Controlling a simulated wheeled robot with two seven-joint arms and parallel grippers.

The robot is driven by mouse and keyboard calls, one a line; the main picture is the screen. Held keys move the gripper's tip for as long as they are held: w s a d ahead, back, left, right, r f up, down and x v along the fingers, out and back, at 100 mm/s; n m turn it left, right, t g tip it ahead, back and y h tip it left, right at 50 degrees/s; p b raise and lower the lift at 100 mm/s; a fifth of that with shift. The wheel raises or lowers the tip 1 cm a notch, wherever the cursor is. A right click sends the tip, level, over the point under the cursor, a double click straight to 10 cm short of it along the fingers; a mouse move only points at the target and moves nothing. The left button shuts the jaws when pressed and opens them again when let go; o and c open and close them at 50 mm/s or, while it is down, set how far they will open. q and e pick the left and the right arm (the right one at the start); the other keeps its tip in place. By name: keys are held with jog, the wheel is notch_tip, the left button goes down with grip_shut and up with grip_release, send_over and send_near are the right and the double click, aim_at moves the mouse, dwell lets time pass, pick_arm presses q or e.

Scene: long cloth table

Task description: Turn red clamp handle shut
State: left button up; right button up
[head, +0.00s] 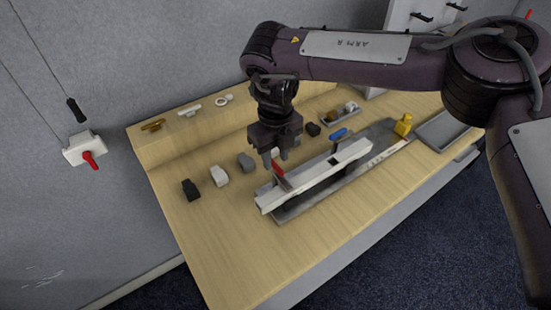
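The red clamp handle (278,168) is a small red lever near the left end of a long white fixture (318,175) on the wooden table. My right gripper (276,161) points down right at the red handle, its fingers close to or around it. I cannot tell whether the fingers touch the handle, or how far apart they are. A second clamp on the fixture has a blue handle (338,134) further right. My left gripper is not in view.
Black, white and grey blocks (219,176) stand left of the fixture. A yellow part (403,125) and a grey tray (441,130) are at the right. A raised shelf (170,144) runs along the back. A wall box with a red switch (90,160) is at the left. The front table strip is clear.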

aim_at(275, 164)
notch_tip(275, 164, up, 6)
jog(key=shift+r+b, duration=0.2)
jog(key=shift+b, duration=0.4)
